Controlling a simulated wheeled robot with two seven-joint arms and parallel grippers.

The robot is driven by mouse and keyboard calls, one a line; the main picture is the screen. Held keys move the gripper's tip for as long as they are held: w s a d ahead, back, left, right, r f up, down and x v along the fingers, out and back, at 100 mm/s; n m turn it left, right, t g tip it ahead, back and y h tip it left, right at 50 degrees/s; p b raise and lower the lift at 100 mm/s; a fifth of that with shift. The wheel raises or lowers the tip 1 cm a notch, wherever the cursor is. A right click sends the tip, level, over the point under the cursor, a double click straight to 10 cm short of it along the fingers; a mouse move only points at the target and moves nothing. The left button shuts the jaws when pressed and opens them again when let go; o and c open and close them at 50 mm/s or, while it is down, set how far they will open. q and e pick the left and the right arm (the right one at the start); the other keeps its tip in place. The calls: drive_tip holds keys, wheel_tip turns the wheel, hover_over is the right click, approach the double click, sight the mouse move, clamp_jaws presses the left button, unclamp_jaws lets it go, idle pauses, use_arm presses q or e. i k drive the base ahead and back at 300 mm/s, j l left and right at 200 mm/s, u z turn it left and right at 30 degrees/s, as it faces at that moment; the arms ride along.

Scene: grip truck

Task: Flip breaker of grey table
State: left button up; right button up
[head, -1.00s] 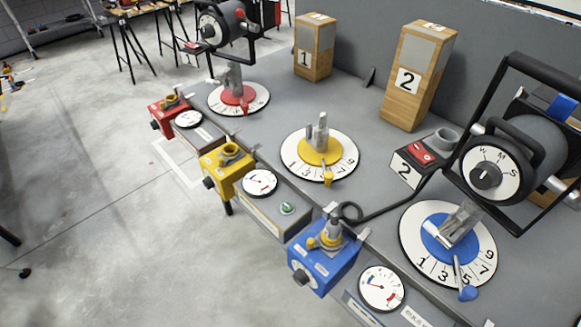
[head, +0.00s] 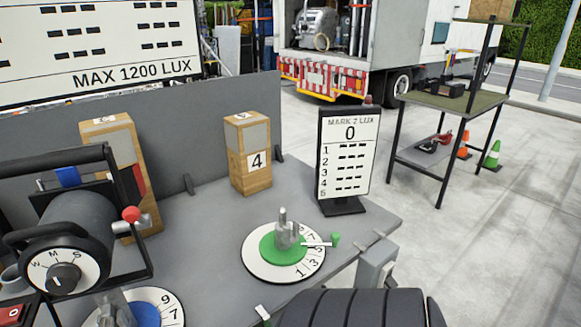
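The grey table (head: 205,222) fills the lower left and middle of the head view, with a grey back panel behind it. A small grey box (head: 377,266) is fixed at the table's right front edge. Its front is partly hidden by a dark ribbed shape at the bottom, and I cannot tell whether it is the breaker. No breaker switch is clearly visible. Neither of my grippers is in view.
A lamp (head: 75,235), a wooden block marked 4 (head: 249,170), a green-centred dial (head: 255,262) and a lux display (head: 347,150) stand on the table. Behind are a truck (head: 350,40) and a shelf rack (head: 455,105).

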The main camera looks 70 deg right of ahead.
sight(390, 282)
drive_tip(key=z, duration=3.1)
drive_tip(key=k+l+u, duration=0.1)
drive_tip(key=l, duration=0.15)
drive_tip(key=k+l, duration=0.1)
drive_tip(key=l+u, duration=0.05)
drive_tip(key=l, duration=0.05)
